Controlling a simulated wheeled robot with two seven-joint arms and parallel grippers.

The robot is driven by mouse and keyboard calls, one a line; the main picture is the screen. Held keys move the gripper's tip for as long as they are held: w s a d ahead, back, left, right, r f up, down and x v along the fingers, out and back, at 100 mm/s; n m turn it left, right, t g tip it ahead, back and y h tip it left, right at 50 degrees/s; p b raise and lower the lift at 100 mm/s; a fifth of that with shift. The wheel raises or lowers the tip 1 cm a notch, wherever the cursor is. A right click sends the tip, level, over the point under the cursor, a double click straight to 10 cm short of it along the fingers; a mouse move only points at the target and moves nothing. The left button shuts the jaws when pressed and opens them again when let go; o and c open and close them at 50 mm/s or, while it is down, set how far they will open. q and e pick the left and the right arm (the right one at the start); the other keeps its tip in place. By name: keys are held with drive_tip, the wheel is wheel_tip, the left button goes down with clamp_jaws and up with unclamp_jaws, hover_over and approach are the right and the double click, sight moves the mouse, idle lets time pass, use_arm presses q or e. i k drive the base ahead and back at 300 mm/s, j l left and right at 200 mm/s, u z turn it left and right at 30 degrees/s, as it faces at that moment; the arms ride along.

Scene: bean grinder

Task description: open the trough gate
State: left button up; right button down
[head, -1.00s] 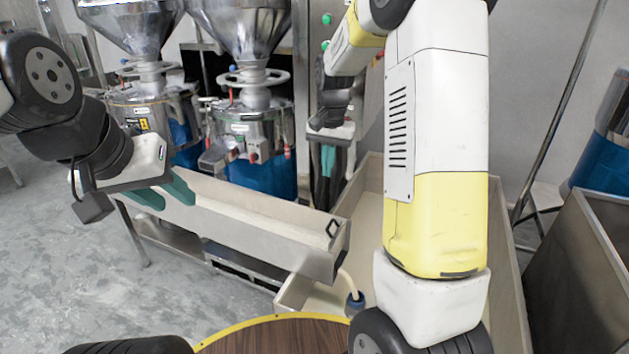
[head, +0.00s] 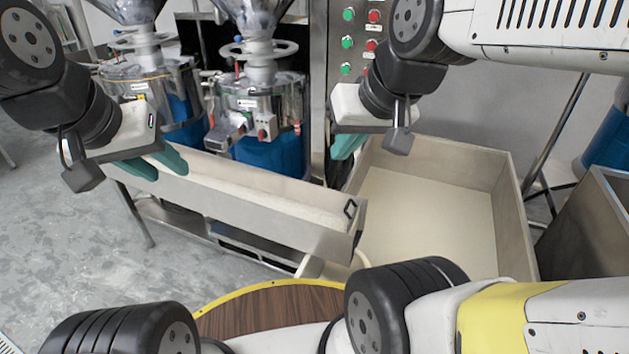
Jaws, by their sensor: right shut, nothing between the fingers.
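The long pale trough (head: 258,206) runs from the left toward the centre. A small black handle (head: 350,210) stands at its right end, where the end plate that looks like the gate is. My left gripper (head: 171,175) is over the left part of the trough, its green fingers apart with nothing between them. My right gripper (head: 346,148) is shut and empty, above and behind the black handle and clear of it.
Steel grinders with blue bases (head: 270,155) stand behind the trough. A control cabinet (head: 358,35) with green and red buttons is behind my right gripper. A round wooden table (head: 275,311) is in front.

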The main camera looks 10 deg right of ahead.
sight(350, 200)
drive_tip(key=i+j+z, duration=0.3)
drive_tip(key=j, duration=0.35)
drive_tip(key=i+j+z, duration=0.15)
drive_tip(key=j, duration=0.2)
drive_tip(key=i+j+z, duration=0.15)
drive_tip(key=j, duration=0.2)
drive_tip(key=z, duration=0.6)
drive_tip(key=i+j, duration=0.05)
